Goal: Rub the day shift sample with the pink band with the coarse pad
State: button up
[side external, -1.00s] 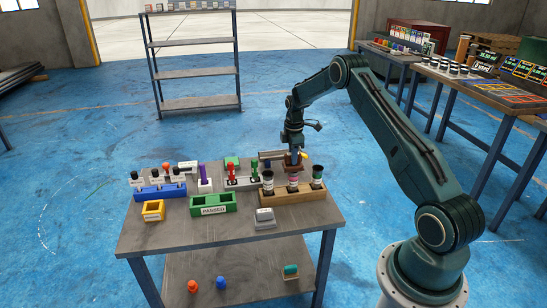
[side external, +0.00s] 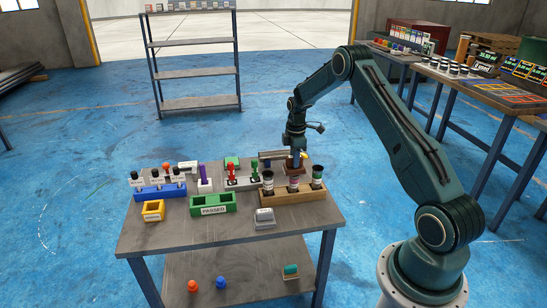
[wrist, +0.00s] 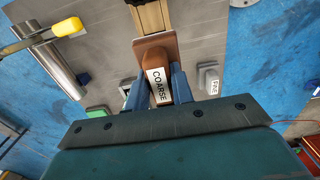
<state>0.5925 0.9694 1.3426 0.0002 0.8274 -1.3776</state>
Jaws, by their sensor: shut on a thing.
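My gripper (wrist: 158,92) is shut on the coarse pad (wrist: 155,52), a brown block whose white label reads COARSE. In the side view my gripper (side external: 296,156) holds the pad (side external: 296,168) low, just above or behind the middle tube of the wooden rack (side external: 293,196). That middle tube (side external: 293,185) seems to carry the pink band. A dark-capped tube (side external: 268,182) stands to its left and a green-topped tube (side external: 317,177) to its right. The pad hides the tubes in the wrist view; I cannot tell whether it touches one.
A grey pad (side external: 265,219) lies in front of the wooden rack. The table's front right is clear.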

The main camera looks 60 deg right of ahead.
jog(key=shift+s+a, duration=1)
jog(key=shift+w+d+f, duration=0.25)
jog(key=shift+w+d, duration=0.3)
jog(key=shift+w+d+r, duration=0.25)
jog(key=shift+w+d, duration=0.9)
jog(key=shift+d, duration=0.1)
notch_tip(320, 180, up, 8)
jog(key=w+d, duration=0.1)
jog(key=shift+w, duration=0.2)
jog(key=shift+s+f, duration=0.1)
